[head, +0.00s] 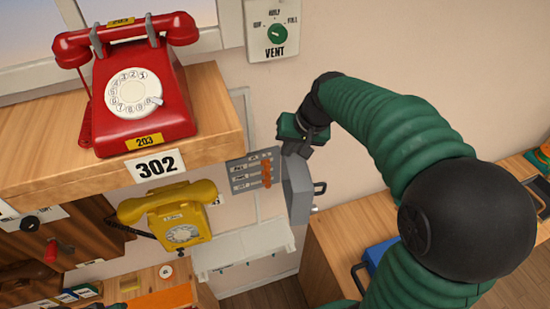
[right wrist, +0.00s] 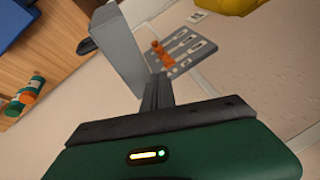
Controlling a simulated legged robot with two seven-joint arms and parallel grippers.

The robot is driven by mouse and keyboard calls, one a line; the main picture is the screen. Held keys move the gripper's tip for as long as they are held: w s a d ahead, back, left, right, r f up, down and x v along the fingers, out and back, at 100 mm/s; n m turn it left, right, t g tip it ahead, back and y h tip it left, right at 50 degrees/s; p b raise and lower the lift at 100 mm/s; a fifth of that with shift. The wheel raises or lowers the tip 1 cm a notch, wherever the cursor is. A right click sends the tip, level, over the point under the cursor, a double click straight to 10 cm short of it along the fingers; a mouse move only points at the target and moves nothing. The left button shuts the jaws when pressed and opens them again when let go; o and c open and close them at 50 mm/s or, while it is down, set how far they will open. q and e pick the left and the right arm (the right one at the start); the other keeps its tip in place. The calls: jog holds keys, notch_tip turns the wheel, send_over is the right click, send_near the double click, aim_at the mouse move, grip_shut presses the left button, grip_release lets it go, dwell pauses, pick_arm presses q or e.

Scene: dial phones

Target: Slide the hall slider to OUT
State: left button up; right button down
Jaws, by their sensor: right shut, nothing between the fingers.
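The grey slider panel (head: 240,176) is on the wall right of the yellow phone, with several labelled slots. Its orange slider knobs (head: 267,173) sit in a column near the panel's right side; the labels are too small to read. In the right wrist view the panel (right wrist: 190,47) and the orange knobs (right wrist: 160,56) lie just beyond my fingertips. My right gripper (head: 296,150) is shut and empty, to the upper right of the knobs; its fingers also show in the right wrist view (right wrist: 157,90). I cannot tell whether they touch anything. My left gripper is not in view.
A grey box-like door with a handle (head: 298,190) stands out from the wall right of the panel, close beside my right gripper. A red phone (head: 135,90) stands on a wooden shelf (head: 215,110). A yellow phone (head: 178,215) hangs below. A VENT dial (head: 277,34) is above.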

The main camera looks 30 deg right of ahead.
aim_at(266, 165)
jog(key=w+a+f+p, duration=0.3)
jog(key=w+f, duration=0.3)
jog(key=f, duration=0.3)
jog(key=shift+a+f, duration=0.35)
jog(key=shift+a, duration=0.1)
jog(key=shift+r, duration=0.1)
